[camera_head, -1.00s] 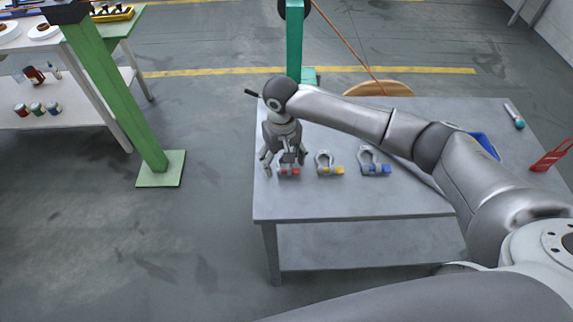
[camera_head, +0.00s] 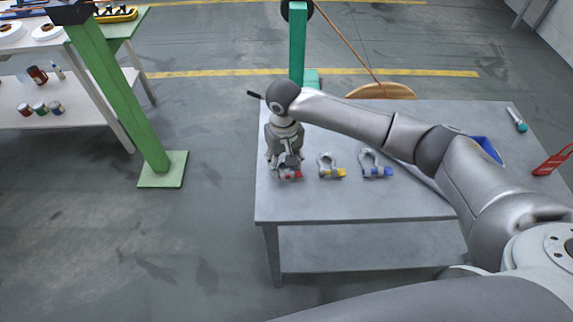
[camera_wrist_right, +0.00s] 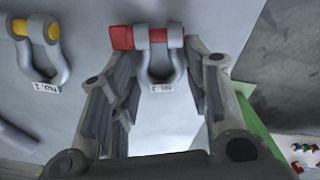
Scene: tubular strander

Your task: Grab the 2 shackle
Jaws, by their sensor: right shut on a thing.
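A shackle with a red pin (camera_head: 297,176) stands near the table's left edge; in the wrist view this red-pinned shackle (camera_wrist_right: 158,38) has a small label in front that seems to read "NO. 2". My right gripper (camera_head: 287,170) points down over it and is shut on it, with a finger on each side in the wrist view. A shackle with a yellow pin (camera_head: 328,165) is just to the right, its label seemingly "NO. 1" in the wrist view. A shackle with a blue pin (camera_head: 374,165) is further right. My left gripper is not in view.
The grey table (camera_head: 345,205) is clear in front of the shackles. A blue bin (camera_head: 486,149), a teal-ended tool (camera_head: 517,119) and a red item (camera_head: 551,161) lie right. A green post (camera_head: 118,95) and a teal column (camera_head: 297,45) stand nearby.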

